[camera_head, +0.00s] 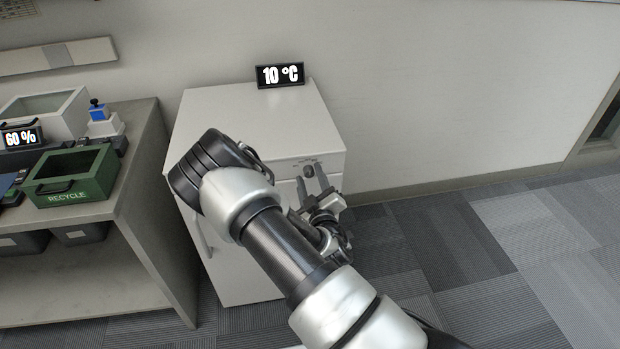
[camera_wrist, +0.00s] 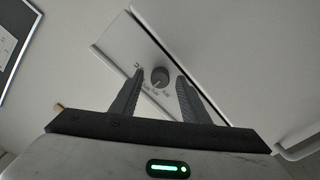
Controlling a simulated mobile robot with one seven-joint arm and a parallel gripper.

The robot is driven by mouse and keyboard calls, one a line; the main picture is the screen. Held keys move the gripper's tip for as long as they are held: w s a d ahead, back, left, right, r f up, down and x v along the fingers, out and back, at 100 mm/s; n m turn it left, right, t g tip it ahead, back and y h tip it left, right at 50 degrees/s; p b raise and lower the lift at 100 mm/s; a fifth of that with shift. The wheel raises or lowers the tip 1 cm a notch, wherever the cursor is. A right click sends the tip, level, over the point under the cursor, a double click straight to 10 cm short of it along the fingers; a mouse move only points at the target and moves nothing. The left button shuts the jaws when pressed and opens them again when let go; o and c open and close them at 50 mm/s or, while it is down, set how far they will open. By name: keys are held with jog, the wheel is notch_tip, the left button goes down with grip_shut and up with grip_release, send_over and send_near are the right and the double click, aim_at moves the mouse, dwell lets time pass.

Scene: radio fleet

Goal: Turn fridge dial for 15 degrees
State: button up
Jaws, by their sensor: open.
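The fridge (camera_head: 240,110) is a white cabinet against the wall. A display (camera_head: 280,75) on its top reads 10 °C. The dial (camera_head: 308,171) is a small dark round knob on the upper front panel, with markings around it. It also shows in the wrist view (camera_wrist: 159,76), between and just beyond the fingertips. My gripper (camera_head: 312,184) is open in front of the dial; in the wrist view its fingers (camera_wrist: 160,78) stand to either side of the dial with gaps. I cannot tell whether the tips reach past the dial's face. My arm hides part of the fridge front.
A grey table (camera_head: 147,160) stands to the left, with a green recycle bin (camera_head: 70,176), a 60 % display (camera_head: 22,138) and a blue-and-white device (camera_head: 99,111). A fridge handle (camera_head: 200,232) shows left of my arm. Carpeted floor (camera_head: 480,250) is clear on the right.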

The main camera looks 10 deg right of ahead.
jog(key=shift+w, duration=0.25)
jog(key=c, duration=1.1)
jog(key=shift+o, duration=0.2)
